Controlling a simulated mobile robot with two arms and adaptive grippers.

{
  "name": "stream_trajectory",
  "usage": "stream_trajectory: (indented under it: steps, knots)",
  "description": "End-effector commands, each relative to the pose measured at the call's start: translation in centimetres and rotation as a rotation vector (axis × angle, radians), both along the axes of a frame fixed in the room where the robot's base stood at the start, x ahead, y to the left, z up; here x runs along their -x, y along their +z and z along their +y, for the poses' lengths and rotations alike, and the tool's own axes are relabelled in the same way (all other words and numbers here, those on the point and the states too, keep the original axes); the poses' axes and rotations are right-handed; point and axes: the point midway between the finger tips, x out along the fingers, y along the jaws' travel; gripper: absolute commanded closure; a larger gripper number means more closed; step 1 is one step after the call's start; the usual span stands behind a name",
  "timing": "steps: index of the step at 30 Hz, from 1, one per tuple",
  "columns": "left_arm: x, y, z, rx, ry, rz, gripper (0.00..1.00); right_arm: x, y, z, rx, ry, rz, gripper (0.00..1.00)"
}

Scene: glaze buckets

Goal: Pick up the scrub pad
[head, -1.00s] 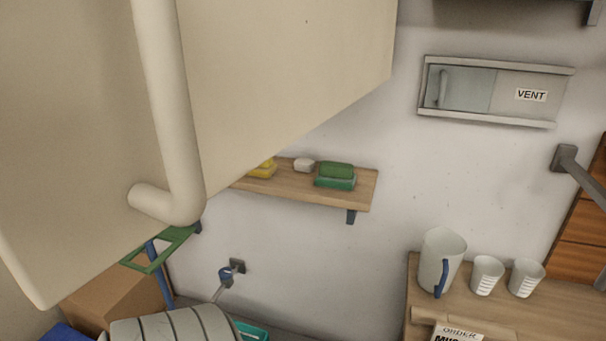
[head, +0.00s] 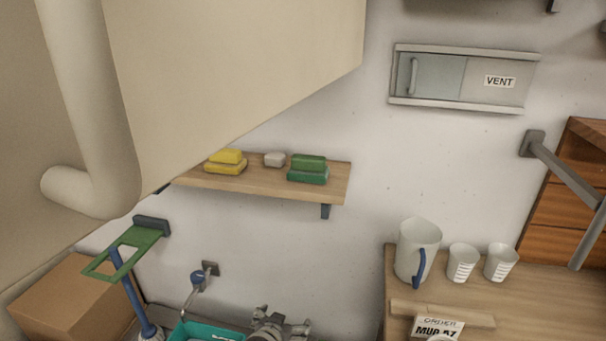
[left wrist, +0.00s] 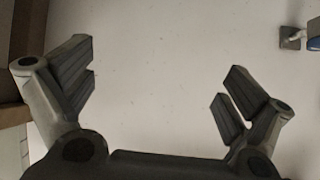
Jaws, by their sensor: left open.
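A green block-shaped pad (head: 309,162), which looks like the scrub pad, lies on a darker green piece (head: 307,176) at the right part of the wooden wall shelf (head: 250,185). My left gripper (head: 283,319) shows at the bottom edge of the head view, below the shelf and apart from the pad. In the left wrist view the left gripper (left wrist: 160,76) is open and empty, its fingers wide apart before the bare wall. The pad is not in the left wrist view. My right gripper is not in view.
A yellow sponge-like stack (head: 226,161) and a small white block (head: 275,159) share the shelf. A large beige hood (head: 230,70) with a pipe hangs close at upper left. A wall tap (head: 203,277) and a teal tub (head: 200,332) are below. A jug (head: 416,250) and cups stand right.

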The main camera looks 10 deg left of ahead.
Motion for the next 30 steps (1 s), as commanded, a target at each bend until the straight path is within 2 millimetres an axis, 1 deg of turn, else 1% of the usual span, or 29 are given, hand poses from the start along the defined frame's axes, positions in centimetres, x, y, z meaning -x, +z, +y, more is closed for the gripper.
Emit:
stream_trajectory:
  steps: [1,2,3,5,6,9,12,15,18,20,24,27,30]
  knots:
    - [-3.2,6.2,-0.6,0.013,0.005,-0.104,0.0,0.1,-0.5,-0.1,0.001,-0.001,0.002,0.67]
    - [-4.5,9.6,-0.9,0.021,0.011,-0.158,0.0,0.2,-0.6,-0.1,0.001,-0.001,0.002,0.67]
    - [-5.8,14.2,-1.1,0.031,0.019,-0.227,0.0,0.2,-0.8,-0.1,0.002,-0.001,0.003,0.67]
    - [-7.0,20.6,-1.5,0.049,0.031,-0.326,0.0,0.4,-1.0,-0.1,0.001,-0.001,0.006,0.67]
    - [-7.4,24.4,-1.6,0.061,0.038,-0.382,0.0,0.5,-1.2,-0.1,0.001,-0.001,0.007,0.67]
    - [-7.3,31.6,-2.0,0.088,0.048,-0.494,0.0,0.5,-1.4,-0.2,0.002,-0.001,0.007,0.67]
    - [-6.8,36.5,-2.1,0.109,0.057,-0.573,0.0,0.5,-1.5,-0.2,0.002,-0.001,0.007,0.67]
    - [-6.3,39.4,-2.2,0.121,0.059,-0.619,0.0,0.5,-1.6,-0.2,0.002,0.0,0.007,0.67]
    - [-6.7,40.4,-2.2,0.127,0.062,-0.633,0.0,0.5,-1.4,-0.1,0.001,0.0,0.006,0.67]
    - [-7.4,40.5,-2.2,0.126,0.063,-0.634,0.0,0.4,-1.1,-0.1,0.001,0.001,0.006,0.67]
    - [-9.5,40.5,-2.2,0.126,0.062,-0.634,0.0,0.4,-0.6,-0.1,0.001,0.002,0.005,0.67]
    - [-10.6,40.5,-2.3,0.126,0.062,-0.634,0.0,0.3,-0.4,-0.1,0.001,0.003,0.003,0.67]
    - [-11.4,40.3,-2.3,0.126,0.062,-0.633,0.0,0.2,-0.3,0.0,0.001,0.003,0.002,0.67]
